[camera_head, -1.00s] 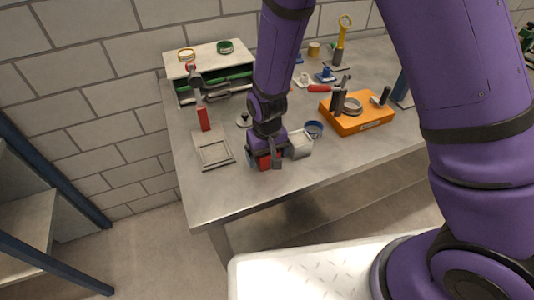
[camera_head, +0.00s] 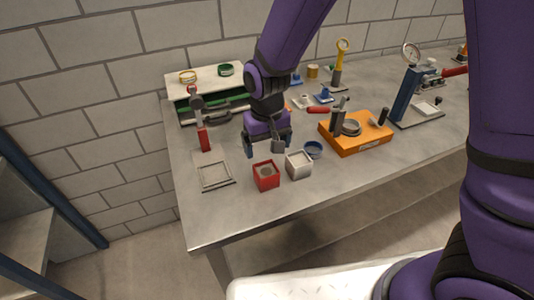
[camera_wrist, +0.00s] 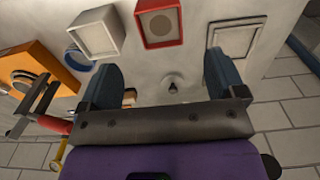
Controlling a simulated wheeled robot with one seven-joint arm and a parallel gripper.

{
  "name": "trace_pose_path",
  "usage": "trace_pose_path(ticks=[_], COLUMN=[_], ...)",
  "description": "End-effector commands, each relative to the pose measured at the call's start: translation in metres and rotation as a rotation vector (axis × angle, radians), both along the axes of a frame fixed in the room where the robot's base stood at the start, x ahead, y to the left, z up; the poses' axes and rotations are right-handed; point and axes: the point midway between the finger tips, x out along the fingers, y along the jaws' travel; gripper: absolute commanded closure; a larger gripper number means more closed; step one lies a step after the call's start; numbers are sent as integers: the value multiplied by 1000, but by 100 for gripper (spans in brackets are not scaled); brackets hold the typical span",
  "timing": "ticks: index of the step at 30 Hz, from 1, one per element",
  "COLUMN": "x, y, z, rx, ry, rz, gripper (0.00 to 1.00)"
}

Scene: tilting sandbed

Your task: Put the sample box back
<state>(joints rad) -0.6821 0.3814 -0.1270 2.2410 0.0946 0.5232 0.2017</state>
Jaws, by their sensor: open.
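A red square box (camera_head: 266,185) with a grey-brown round fill in its top stands upright on the bench near the front edge; I take it as the sample box. It also shows in the wrist view (camera_wrist: 139,28), beyond the fingers. My gripper (camera_head: 268,151) is open and empty, behind and apart from the red box. Its two blue fingers (camera_wrist: 161,70) are spread wide in the wrist view. A flat plate with a square outline (camera_head: 228,186) lies left of the red box and looks empty.
A pale grey box (camera_head: 299,175) stands close right of the red box, with a blue ring (camera_head: 313,149) behind it. An orange block with fittings (camera_head: 361,146) sits further right. A red-handled upright tool (camera_head: 204,140) stands left. The bench front is clear.

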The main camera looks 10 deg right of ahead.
Motion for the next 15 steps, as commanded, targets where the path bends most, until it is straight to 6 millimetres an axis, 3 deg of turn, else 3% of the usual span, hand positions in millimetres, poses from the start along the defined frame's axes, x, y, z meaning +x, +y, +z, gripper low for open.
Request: trace_pose_path(ticks=[10,15], x=[0,2], y=[-2,-22], z=[8,40], rx=[3,31], ry=[-2,-29], rz=[-3,-28], gripper=[11,11])
